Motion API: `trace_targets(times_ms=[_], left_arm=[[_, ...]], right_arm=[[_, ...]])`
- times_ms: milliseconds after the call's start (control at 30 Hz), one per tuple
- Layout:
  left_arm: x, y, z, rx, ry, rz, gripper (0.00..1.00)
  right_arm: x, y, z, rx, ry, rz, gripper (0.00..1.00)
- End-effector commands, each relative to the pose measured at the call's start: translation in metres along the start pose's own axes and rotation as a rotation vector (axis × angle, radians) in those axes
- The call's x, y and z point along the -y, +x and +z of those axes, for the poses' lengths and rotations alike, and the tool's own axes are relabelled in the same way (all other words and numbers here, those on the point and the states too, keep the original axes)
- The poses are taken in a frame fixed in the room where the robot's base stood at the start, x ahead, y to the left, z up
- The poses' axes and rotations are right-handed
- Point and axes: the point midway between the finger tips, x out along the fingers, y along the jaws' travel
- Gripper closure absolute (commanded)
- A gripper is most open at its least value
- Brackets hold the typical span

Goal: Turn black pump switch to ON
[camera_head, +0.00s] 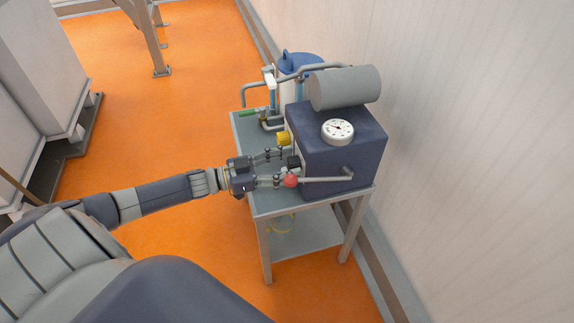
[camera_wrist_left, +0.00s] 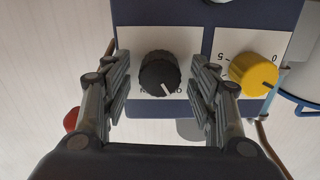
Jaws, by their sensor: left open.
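The black pump switch (camera_wrist_left: 159,72) is a round ribbed knob on a white label plate, in the middle of the left wrist view. Its white pointer mark points down and slightly right in that view. The lettering below it is partly hidden. In the head view the switch (camera_head: 293,162) is a small dark shape on the front of the dark blue pump box (camera_head: 335,160). My left gripper (camera_head: 281,166) is open, with one finger on each side of the switch. Gaps show between the fingers and the knob. My right gripper is not in view.
A yellow knob (camera_wrist_left: 254,74) with a number scale sits close beside one finger. A red ball-shaped part (camera_head: 290,181) is close to the other finger. The box stands on a grey metal table (camera_head: 270,207) near a wall. A grey cylinder (camera_head: 344,88) and gauge (camera_head: 338,131) sit on top.

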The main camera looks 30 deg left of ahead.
Motion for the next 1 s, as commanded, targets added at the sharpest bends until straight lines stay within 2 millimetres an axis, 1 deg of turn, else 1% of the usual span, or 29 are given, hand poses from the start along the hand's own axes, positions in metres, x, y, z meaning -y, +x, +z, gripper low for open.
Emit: trace_targets(times_ms=[300, 333, 367, 400, 467, 500, 767, 900, 1000], left_arm=[[-0.0004, 0.0029, 0.0005, 0.001, 0.0, 0.0, 0.46], [-0.0003, 0.0028, 0.0005, 0.001, 0.0, 0.0, 0.5], [-0.0003, 0.0028, 0.0005, 0.001, 0.0, 0.0, 0.57], [-0.0003, 0.0028, 0.0005, 0.001, 0.0, 0.0, 0.66], [-0.0003, 0.0027, 0.0005, 0.001, 0.0, 0.0, 0.8], [-0.0003, 0.0027, 0.0005, 0.001, 0.0, 0.0, 0.89], [-0.0003, 0.0026, 0.0003, 0.001, 0.007, 0.0, 0.9], [-0.0003, 0.0026, 0.0, 0.001, 0.039, 0.0, 0.9], [-0.0002, 0.0025, -0.0001, 0.001, 0.083, 0.0, 0.9]], right_arm=[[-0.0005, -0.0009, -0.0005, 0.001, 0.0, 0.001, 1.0], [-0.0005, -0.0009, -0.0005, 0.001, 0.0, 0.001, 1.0], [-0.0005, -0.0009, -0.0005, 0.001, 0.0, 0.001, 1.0], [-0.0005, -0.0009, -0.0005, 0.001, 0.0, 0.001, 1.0], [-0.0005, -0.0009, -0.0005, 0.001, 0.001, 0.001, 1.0], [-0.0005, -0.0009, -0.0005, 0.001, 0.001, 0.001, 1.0], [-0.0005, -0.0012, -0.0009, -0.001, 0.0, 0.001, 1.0], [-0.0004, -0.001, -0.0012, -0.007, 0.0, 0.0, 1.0], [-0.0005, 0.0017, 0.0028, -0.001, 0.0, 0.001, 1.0]])
